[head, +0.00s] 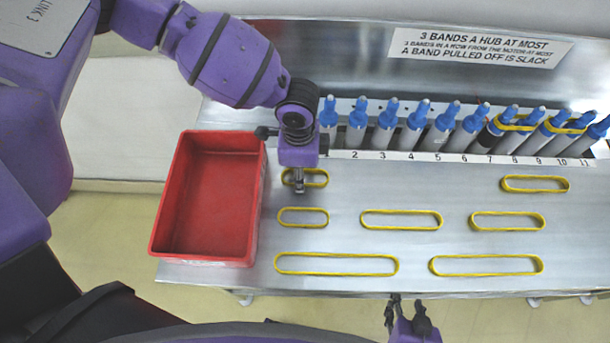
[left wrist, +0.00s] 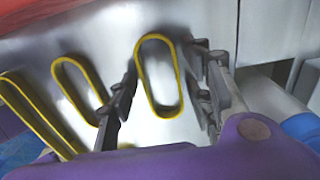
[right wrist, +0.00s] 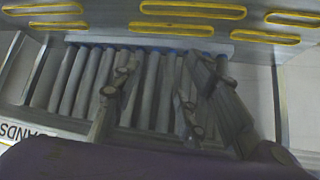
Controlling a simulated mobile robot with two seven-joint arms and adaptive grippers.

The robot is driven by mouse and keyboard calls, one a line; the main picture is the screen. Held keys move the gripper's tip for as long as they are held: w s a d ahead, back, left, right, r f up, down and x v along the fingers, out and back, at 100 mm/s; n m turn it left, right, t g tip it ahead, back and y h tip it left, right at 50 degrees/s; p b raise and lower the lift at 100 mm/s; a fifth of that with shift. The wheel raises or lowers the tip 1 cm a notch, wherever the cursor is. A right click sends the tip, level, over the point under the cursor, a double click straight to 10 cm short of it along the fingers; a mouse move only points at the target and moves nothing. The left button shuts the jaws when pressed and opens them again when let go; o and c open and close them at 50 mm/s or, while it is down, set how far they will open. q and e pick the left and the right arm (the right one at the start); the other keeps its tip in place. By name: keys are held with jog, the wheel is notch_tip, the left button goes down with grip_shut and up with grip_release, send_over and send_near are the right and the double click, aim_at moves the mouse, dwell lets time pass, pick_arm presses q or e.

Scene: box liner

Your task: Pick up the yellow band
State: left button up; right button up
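Several yellow bands lie flat on the metal table. A short one (head: 320,185) at the upper left of the group is under my left gripper (head: 299,187), which points down at it and partly hides it. In the left wrist view this band (left wrist: 141,75) lies between the two spread fingers of my left gripper (left wrist: 165,95). Contact cannot be told. Another short band (head: 303,226) lies just below it, with a medium band (head: 402,228) to the right. My right gripper (head: 405,305) is at the table's front edge. Its fingers are apart and empty in the right wrist view (right wrist: 158,95).
A red bin (head: 256,225) stands left of the bands and looks empty. A row of blue-topped grey cylinders (head: 415,125) runs along the back, with yellow bands (head: 515,127) around some at the right. A white sign (head: 480,47) is behind them.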

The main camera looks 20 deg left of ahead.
pick_arm(q)
jog(key=c, duration=0.5)
jog(key=shift+o, duration=0.2)
notch_tip(320, 180, up, 10)
jog(key=shift+p, duration=0.35)
jog(key=shift+d, duration=0.1)
dwell(0.3)
